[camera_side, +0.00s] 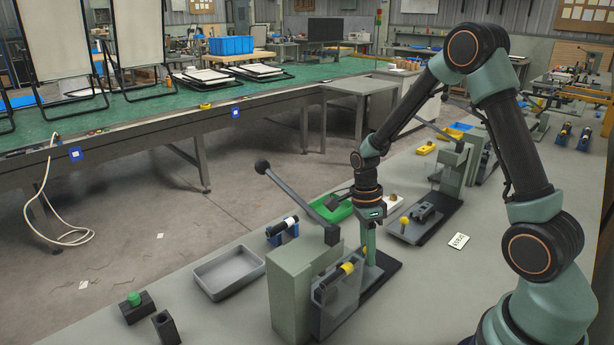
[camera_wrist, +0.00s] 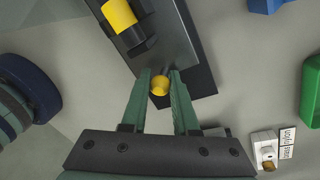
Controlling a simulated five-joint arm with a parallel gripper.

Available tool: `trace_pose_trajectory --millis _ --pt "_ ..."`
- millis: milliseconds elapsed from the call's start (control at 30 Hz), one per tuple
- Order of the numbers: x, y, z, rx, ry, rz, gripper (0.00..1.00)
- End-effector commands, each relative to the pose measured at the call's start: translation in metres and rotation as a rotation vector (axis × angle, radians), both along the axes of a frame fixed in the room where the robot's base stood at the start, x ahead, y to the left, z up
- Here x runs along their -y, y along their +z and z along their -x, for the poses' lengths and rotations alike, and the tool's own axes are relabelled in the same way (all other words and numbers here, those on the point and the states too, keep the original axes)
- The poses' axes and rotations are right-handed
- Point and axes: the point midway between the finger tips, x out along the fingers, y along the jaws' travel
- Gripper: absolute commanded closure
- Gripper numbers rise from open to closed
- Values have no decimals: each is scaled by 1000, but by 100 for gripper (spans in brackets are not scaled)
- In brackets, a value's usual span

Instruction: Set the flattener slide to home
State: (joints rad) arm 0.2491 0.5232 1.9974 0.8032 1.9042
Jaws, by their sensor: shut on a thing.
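The flattener (camera_side: 295,285) is a grey-green block with a dark base plate and a long lever ending in a black ball. A black cylinder with a yellow band (camera_side: 347,267) lies on it; the band also shows at the top of the wrist view (camera_wrist: 120,14). My gripper (camera_side: 371,258) points down at the flattener's right side. In the wrist view my gripper (camera_wrist: 160,82) is shut on a small yellow knob (camera_wrist: 160,88), which seems to be the slide's handle, near the end of the grey plate (camera_wrist: 172,45).
A grey tray (camera_side: 228,273) stands left of the flattener, a black tube on blue stands (camera_side: 283,231) and a green tray (camera_side: 336,208) behind it. Another fixture with a yellow knob (camera_side: 405,220) stands at the right, beside a small card (camera_side: 458,241).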

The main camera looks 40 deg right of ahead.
Motion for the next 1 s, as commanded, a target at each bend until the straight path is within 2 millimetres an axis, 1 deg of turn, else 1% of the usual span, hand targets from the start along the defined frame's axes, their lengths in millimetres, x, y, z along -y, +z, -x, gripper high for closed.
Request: trace_pose_trajectory --millis 267,367,500,600,900,933,1000 --pt "-1 1 0 -1 1 1 100" --pt "-12 1 -1 1 5 6 100" --pt "-34 1 -1 5 8 17 100" --pt "-43 1 -1 7 7 23 100" --pt "-46 1 0 5 10 23 100" --pt "-46 1 0 4 10 24 64" --pt "-46 1 0 4 10 24 42"
